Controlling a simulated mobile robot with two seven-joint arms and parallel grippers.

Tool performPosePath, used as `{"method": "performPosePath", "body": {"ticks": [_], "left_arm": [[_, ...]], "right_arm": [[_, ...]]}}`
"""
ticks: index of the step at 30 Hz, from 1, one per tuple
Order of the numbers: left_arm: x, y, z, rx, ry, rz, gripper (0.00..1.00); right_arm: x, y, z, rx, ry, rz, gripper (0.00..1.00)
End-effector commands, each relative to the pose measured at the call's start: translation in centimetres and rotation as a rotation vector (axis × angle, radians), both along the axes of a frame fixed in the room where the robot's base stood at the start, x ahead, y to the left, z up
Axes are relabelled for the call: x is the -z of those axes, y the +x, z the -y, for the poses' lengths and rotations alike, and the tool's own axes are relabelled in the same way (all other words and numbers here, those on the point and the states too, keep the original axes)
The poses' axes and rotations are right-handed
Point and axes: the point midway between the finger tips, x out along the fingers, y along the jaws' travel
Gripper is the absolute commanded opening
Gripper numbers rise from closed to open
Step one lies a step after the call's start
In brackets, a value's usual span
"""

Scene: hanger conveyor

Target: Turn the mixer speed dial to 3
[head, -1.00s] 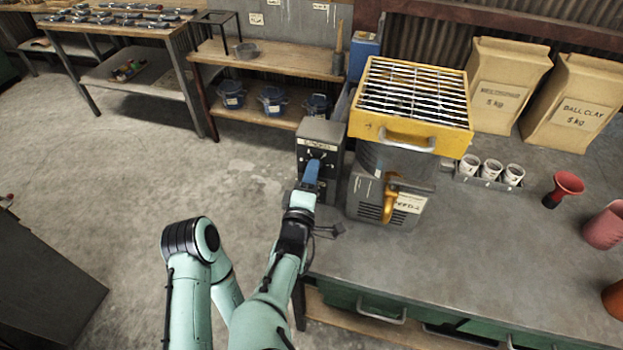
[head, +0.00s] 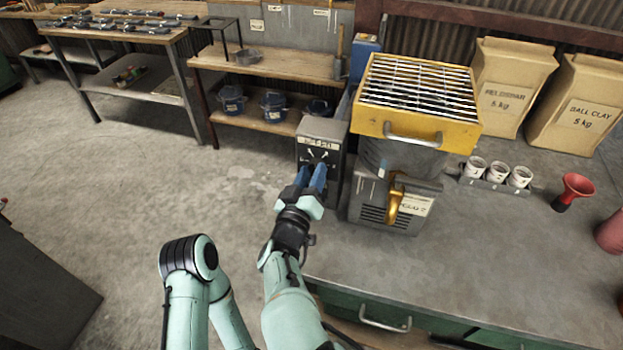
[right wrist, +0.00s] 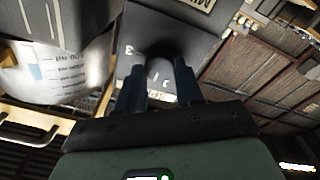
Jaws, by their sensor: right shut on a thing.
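The mixer's dark control box (head: 321,134) stands at the left end of the workbench, with pale marks on its face. My right gripper (head: 311,180) is in front of that face, its two blue fingers side by side. In the right wrist view, the fingers (right wrist: 160,85) are on either side of the dark round speed dial (right wrist: 159,68) and are shut on it. Pale figures show around the dial, one looking like a 3. The dial's pointer setting cannot be read. In the head view the fingers hide the dial. My left gripper is not in view.
The mixer (head: 385,208), with its yellow-framed grid guard (head: 432,139), stands just right of the box. Three white cups (head: 497,172), a red funnel-like vessel (head: 574,190) and clay bags (head: 507,88) are farther right. A wooden shelf (head: 268,66) is behind. The workbench front is clear.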

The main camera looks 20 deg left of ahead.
Motion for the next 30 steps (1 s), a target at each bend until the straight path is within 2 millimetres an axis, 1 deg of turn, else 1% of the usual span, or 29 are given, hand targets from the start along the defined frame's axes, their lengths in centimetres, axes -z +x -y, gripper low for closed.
{"method": "performPosePath", "body": {"ticks": [1,12,30], "left_arm": [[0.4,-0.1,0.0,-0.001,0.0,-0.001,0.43],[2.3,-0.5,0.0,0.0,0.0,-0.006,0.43],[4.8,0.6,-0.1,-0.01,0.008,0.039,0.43]], "right_arm": [[-0.2,0.2,0.3,0.006,0.051,0.008,0.06],[-0.2,0.2,0.3,0.004,0.402,0.021,0.06],[-0.3,0.2,0.3,0.003,0.971,0.043,0.06]]}}
